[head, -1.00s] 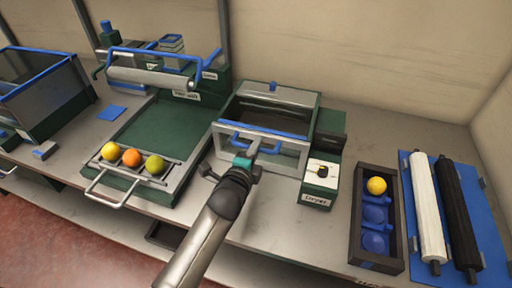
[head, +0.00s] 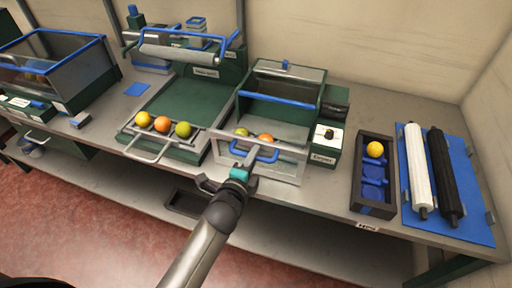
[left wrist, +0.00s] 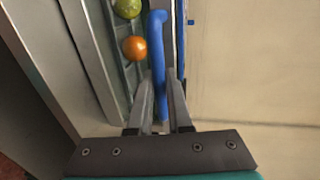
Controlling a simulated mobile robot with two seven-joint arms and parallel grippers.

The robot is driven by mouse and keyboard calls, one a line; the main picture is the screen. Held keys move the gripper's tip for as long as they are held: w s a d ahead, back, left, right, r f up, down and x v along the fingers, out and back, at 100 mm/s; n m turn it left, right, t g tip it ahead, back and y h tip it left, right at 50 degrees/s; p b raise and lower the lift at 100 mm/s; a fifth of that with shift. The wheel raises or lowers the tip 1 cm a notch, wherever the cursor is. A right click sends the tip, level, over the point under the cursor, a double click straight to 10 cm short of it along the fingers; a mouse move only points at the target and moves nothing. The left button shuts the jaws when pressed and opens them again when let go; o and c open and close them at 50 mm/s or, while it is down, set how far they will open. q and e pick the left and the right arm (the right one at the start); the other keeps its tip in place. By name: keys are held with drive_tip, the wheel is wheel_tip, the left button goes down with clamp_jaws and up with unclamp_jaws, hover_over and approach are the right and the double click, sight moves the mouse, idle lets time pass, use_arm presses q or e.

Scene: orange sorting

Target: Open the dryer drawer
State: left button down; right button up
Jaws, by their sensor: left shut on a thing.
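The dryer (head: 283,88) is a dark green box with a blue front bar, in the middle of the head view. Its clear-fronted drawer (head: 287,166) sticks out toward me, holding a yellow-green fruit (head: 242,132) and an orange fruit (head: 265,139). My left gripper (head: 246,168) is shut on the drawer's blue handle (head: 268,156). In the left wrist view, the fingers (left wrist: 160,92) close around the blue handle (left wrist: 157,40), with both fruits beside it. My right gripper is not in view.
Left of the dryer, a green tray (head: 178,103) has several fruits at its front rail and a wire handle. A dark crate (head: 389,204) with one yellow fruit and a blue mat with white and black rollers (head: 449,180) lie to the right.

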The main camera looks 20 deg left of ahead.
use_arm(q)
drive_tip(key=shift+v, duration=0.85)
drive_tip(key=shift+f, duration=0.2)
drive_tip(key=c, duration=0.9)
unclamp_jaws()
drive_tip(key=shift+o, duration=0.2)
drive_tip(key=v, duration=1.5)
drive_tip(key=shift+p, duration=0.35)
drive_tip(key=shift+s, duration=0.15)
